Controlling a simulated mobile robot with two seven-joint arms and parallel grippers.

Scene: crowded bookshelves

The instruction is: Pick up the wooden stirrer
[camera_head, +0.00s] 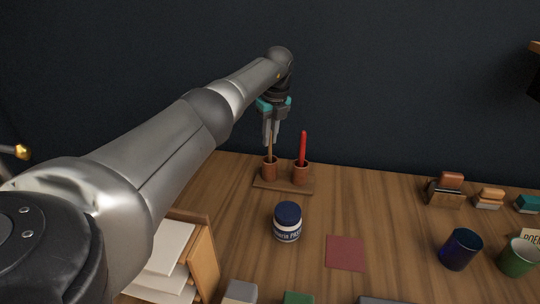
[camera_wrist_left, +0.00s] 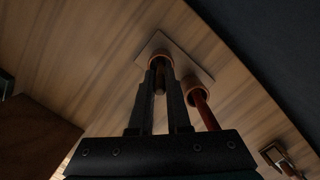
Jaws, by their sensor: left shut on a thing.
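The wooden stirrer (camera_head: 269,150) stands upright in the left brown cup (camera_head: 269,171) of a small wooden stand (camera_head: 285,186) at the back of the table. My left gripper (camera_head: 270,140) points down over that cup and is shut on the stirrer's upper part. In the left wrist view the gripper (camera_wrist_left: 160,88) reaches toward the cup, and the stirrer (camera_wrist_left: 159,82) shows between its fingers. A red stick (camera_head: 303,148) stands in the right cup (camera_head: 301,173), close to the gripper. My right gripper is not in view.
A jar with a dark blue lid (camera_head: 287,221) stands in front of the stand. A dark red square (camera_head: 345,253) lies to its right. A blue cup (camera_head: 461,249) and a green cup (camera_head: 519,257) stand at right. A wooden holder with papers (camera_head: 203,255) is at lower left.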

